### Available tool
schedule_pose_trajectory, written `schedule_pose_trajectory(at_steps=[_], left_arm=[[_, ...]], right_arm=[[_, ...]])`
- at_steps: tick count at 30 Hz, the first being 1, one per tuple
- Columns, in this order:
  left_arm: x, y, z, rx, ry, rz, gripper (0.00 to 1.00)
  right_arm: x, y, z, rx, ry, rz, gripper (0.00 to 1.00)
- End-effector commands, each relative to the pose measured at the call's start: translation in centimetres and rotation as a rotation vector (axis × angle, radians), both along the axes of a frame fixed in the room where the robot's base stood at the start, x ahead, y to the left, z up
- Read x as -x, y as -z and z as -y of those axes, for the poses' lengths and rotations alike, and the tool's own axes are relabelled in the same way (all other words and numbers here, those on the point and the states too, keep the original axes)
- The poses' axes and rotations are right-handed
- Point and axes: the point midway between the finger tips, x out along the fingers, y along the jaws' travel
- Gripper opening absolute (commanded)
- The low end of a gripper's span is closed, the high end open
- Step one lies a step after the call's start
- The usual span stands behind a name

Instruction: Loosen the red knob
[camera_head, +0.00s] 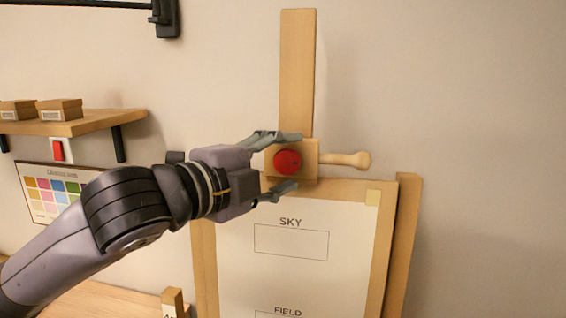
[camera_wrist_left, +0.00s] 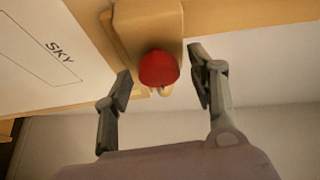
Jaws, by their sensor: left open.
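The red knob (camera_head: 287,161) is round and sits on the front of a wooden block (camera_head: 309,160) on the easel's upright post. My left gripper (camera_head: 287,162) comes in from the left with its fingers open, one above and one below the knob in the head view. In the left wrist view the red knob (camera_wrist_left: 158,69) shows between and just beyond the two spread fingertips (camera_wrist_left: 162,82), with a gap on each side. I cannot tell how far the fingertips are from the wooden block. My right gripper is not in view.
A wooden peg handle (camera_head: 346,160) sticks out right of the block. Below is a board with a sheet marked SKY (camera_head: 290,222). A shelf with small boxes (camera_head: 60,109) and a colour chart (camera_head: 50,190) are at left. The wall at right is clear.

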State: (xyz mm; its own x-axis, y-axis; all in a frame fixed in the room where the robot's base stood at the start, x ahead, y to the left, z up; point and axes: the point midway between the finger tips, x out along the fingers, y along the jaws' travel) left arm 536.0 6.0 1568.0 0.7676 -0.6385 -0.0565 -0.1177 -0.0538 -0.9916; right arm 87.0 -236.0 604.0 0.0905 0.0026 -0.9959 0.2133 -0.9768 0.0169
Motion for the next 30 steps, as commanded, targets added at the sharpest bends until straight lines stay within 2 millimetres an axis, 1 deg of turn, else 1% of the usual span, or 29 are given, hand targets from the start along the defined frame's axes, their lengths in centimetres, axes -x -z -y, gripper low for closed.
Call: schedule_pose_trajectory(at_steps=[5, 9, 15, 18, 21, 30], left_arm=[[2.1, -0.2, -2.0, -0.002, -0.004, 0.003, 0.53], [4.6, -0.4, -4.0, -0.001, -0.003, 0.004, 0.53], [7.4, -0.5, -6.3, -0.002, -0.005, 0.002, 0.53], [8.2, -0.6, -7.0, 0.000, -0.003, 0.001, 0.53], [8.7, -0.6, -7.3, 0.000, -0.002, 0.001, 0.53], [8.9, -0.6, -7.4, 0.000, 0.000, 0.000, 0.53]], right_arm=[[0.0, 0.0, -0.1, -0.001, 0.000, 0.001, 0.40], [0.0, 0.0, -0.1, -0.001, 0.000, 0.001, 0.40], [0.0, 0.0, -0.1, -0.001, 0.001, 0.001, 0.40], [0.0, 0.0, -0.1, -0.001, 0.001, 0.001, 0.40], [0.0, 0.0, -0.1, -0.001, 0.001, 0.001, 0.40], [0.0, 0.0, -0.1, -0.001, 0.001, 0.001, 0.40]])
